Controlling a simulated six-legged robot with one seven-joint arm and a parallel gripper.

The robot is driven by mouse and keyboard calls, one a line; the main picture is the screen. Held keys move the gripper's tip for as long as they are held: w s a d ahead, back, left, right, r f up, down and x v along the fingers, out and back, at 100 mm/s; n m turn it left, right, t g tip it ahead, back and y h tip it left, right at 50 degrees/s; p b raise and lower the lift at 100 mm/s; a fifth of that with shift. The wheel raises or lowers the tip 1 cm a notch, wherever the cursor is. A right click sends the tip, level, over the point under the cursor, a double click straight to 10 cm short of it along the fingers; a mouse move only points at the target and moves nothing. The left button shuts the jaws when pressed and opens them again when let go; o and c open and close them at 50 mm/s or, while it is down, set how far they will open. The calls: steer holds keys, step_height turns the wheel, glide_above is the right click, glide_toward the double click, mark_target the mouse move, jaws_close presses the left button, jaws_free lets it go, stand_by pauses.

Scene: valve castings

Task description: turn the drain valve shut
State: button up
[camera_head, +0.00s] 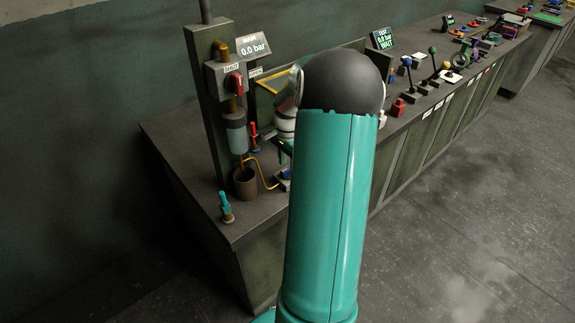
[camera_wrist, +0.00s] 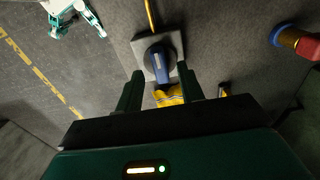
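In the wrist view, a blue lever (camera_wrist: 159,66) sits on a dark round hub on a square grey plate (camera_wrist: 176,42). A yellow pipe (camera_wrist: 150,14) runs to the plate; I take this to be the drain valve. My gripper (camera_wrist: 160,86) is open, its two dark green fingers on either side of the lever's lower end. A yellow part (camera_wrist: 168,96) shows between the fingers. I cannot tell whether the fingers touch the lever. In the head view, the blue valve (camera_head: 284,174) is partly hidden behind my teal arm, and most of my gripper is hidden.
A post carries a red handle (camera_head: 237,84) and a display (camera_head: 254,47) reading 0.0 bar. A brown cup (camera_head: 245,182) and a teal-handled fitting (camera_head: 226,207) stand near the bench's left edge. A red and blue fitting (camera_wrist: 306,46) is right of the valve. More controls line the bench (camera_head: 415,150).

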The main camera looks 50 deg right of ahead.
steer(key=shift+a+f, duration=0.1)
steer(key=shift+f, duration=0.6)
jaws_close()
